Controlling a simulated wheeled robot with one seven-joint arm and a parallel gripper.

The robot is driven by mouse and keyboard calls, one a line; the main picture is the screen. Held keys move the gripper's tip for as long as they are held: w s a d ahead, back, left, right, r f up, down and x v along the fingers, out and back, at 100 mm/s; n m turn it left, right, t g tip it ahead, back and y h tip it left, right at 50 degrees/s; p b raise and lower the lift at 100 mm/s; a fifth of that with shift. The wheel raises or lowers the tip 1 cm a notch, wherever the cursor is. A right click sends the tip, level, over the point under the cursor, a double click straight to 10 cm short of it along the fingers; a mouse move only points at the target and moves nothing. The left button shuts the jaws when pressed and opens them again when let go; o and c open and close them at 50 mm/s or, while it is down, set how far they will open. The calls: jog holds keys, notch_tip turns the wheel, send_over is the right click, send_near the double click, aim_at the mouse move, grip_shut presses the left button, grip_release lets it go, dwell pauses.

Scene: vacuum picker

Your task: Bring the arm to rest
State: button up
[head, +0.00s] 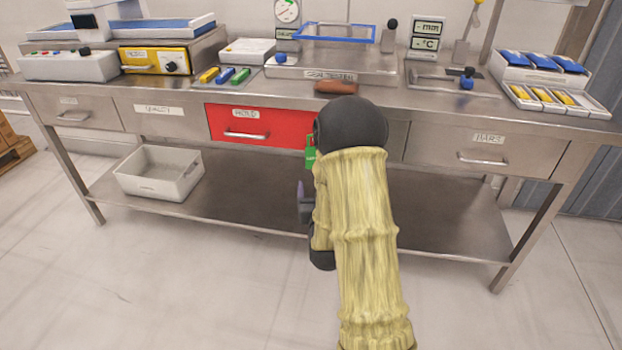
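My arm (362,235), in a pale yellow sleeve, rises from the bottom of the head view to a dark rounded joint (350,124) in front of the bench. Behind its left side, dark parts and a small purplish-grey piece (303,202) show, which may belong to my gripper. The fingertips are not clearly visible, so I cannot tell whether the gripper is open or shut, or whether it holds anything. A small green piece (311,152) shows beside the joint, partly hidden by the arm.
A steel bench (440,120) spans the view, with instruments and trays on top. It has a red drawer (262,126) and several grey drawers, all looking shut. A pale bin (160,174) stands on the lower shelf. A brown object (336,87) lies at the front edge. The floor in front is clear.

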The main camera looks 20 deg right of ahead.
jog(key=s+a+f+n+g+y, duration=0.2)
jog(key=s+a+g+y, duration=0.4)
jog(key=a, duration=0.3)
jog(key=s+a+r+n+g, duration=0.1)
jog(key=s+a+g, duration=0.25)
jog(key=s, duration=0.45)
jog(key=s+a+r+n+g, duration=0.1)
jog(key=s+a+g, duration=0.1)
jog(key=s+g, duration=0.45)
notch_tip(320, 180, up, 33)
jog(key=s+t+p, duration=0.1)
jog(key=p, duration=3.3)
jog(key=shift+r+t, duration=0.2)
jog(key=shift+t, duration=0.1)
jog(key=shift+s+d, duration=0.1)
